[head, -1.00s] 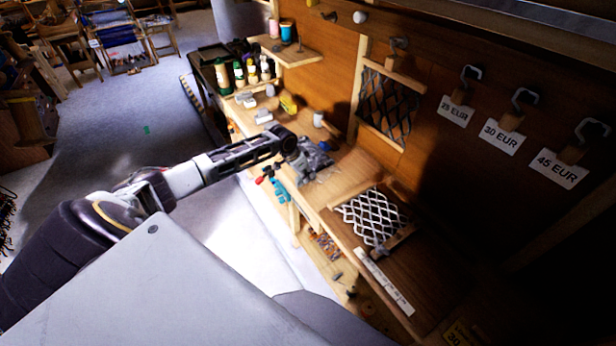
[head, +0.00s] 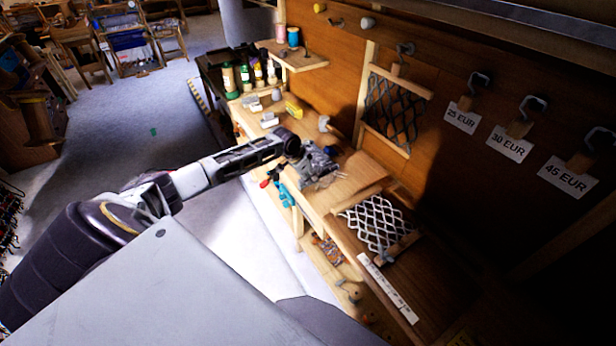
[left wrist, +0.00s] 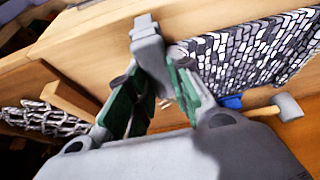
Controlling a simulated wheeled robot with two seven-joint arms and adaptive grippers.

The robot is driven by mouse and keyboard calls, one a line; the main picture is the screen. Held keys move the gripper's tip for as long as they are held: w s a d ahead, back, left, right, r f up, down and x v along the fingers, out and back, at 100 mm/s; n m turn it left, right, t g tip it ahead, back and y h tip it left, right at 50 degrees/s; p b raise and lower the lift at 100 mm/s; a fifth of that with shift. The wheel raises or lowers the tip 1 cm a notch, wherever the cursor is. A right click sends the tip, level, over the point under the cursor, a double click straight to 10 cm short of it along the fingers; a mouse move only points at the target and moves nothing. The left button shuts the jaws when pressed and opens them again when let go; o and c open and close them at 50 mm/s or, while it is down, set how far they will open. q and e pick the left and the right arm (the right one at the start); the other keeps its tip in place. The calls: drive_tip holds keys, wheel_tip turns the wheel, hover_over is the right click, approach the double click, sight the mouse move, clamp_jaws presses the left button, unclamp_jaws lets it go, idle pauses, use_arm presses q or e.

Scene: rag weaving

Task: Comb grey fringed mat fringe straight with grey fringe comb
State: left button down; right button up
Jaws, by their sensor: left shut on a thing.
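The grey fringed mat (left wrist: 262,48), with a black, white and grey woven pattern, lies on the wooden bench top at the upper right of the left wrist view. My left gripper (left wrist: 155,85) is shut on a grey piece that looks like the fringe comb (left wrist: 148,42); it sits left of the mat's edge. I cannot tell whether the comb touches the mat or its fringe. In the head view my left gripper (head: 312,163) is over the bench, and the mat and comb are hard to tell apart there. My right gripper is not in view.
A white mesh on a wooden frame (head: 375,222) lies on the bench nearer me. A mallet (left wrist: 286,107) is below the mat in the wrist view. Bottles (head: 245,75) and small blocks (head: 268,119) stand further along. A wooden back panel with hooks rises behind.

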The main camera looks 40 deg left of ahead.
use_arm(q)
drive_tip(key=shift+f, duration=0.35)
idle(0.3)
drive_tip(key=shift+f, duration=0.2)
idle(0.7)
idle(1.1)
drive_tip(key=shift+d+p, duration=0.1)
drive_tip(key=shift+p, duration=0.2)
drive_tip(key=shift+s+d, duration=0.2)
drive_tip(key=shift+d, duration=0.05)
drive_tip(key=shift+p, duration=0.55)
idle(0.7)
